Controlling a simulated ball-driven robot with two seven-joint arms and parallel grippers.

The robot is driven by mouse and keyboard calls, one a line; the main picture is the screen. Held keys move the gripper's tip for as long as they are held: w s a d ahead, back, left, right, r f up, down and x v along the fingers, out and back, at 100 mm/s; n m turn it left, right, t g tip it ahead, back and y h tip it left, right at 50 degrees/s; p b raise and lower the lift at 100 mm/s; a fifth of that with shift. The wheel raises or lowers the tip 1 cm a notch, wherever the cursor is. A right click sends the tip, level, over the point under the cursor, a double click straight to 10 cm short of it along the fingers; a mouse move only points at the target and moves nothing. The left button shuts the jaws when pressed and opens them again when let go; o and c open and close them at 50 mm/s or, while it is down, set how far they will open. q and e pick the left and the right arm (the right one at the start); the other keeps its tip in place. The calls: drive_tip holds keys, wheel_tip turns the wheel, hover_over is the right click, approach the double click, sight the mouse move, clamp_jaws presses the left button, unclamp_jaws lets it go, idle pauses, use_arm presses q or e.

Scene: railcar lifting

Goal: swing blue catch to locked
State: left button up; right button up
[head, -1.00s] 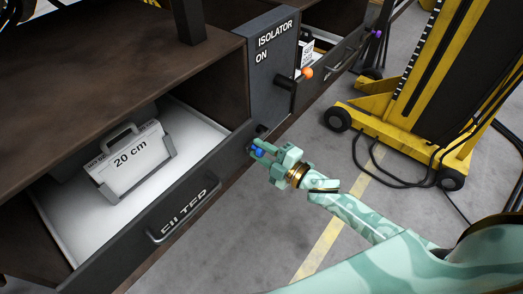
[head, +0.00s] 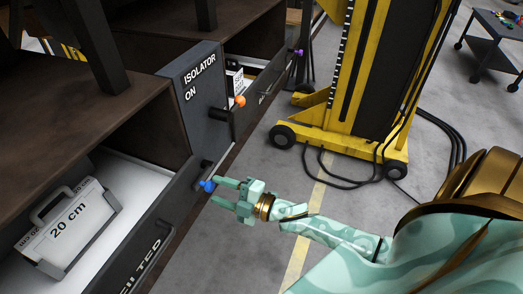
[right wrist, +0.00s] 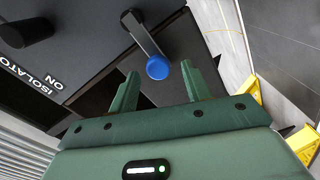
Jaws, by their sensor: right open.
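The blue catch is a short dark lever with a blue knob (head: 208,186), at the near corner of the dark isolator housing beside the drawer front. In the right wrist view the lever slants down and right to its blue knob (right wrist: 158,67). My right gripper (head: 219,192) is open, its fingertips just short of the knob. In the right wrist view the knob sits a little beyond the gap between the two fingers (right wrist: 160,78), apart from both. My left gripper is out of view.
An orange-knobbed lever (head: 239,102) sticks out of the isolator housing (head: 199,110) marked ON. An open drawer (head: 110,165) holds a "20 cm" block (head: 70,222). A yellow lift (head: 350,125) with cables stands behind; grey floor lies right of the drawers.

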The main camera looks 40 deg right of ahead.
drive_tip(key=b+v, duration=0.1)
drive_tip(key=v, duration=1.1)
drive_tip(key=shift+s, duration=0.4)
drive_tip(key=shift+f, duration=0.1)
